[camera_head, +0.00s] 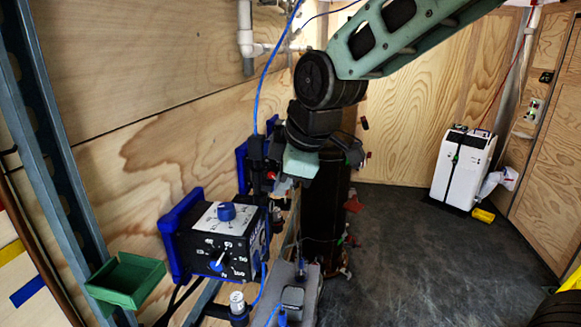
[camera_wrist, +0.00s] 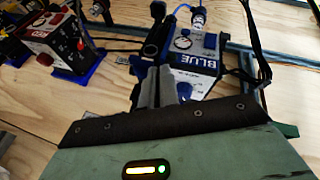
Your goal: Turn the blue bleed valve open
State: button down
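A black box marked BLUE (camera_wrist: 203,62) is in the wrist view, with a white plate and a blue knob (camera_wrist: 185,90) on it. In the head view this appears to be the black box (camera_head: 222,252) on the left wall, with the blue knob (camera_head: 227,212) on its white top plate and a dial on its front. My gripper (camera_head: 285,180) is beyond and right of this box in the head view. Its dark fingers (camera_wrist: 158,88) show close together in the wrist view, left of the knob in the picture. Contact and finger opening are unclear.
A second box marked RED (camera_wrist: 50,38) is at the left of the wrist view. A green tray (camera_head: 125,280) and a metal upright (camera_head: 60,140) stand at the left. A blue hose (camera_head: 268,75) hangs near my gripper. The floor (camera_head: 420,240) at right is mostly clear.

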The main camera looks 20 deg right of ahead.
jog(key=shift+s+f, duration=0.15)
jog(key=shift+f, duration=0.05)
notch_tip(320, 180, up, 6)
jog(key=p, duration=0.5)
jog(key=s+a+r+b, duration=0.1)
jog(key=s+r+b, duration=0.2)
jog(key=s, duration=0.5)
jog(key=shift+s+a+r, duration=0.15)
jog(key=shift+s+r, duration=0.15)
jog(key=shift+r, duration=0.3)
jog(key=s+a+f+m+g+h, duration=0.1)
jog(key=s+f+m+g, duration=0.4)
jog(key=s+f, duration=1.1)
jog(key=shift+f+m+h, duration=0.3)
jog(key=shift+f+m, duration=0.3)
jog(key=shift+m, duration=0.2)
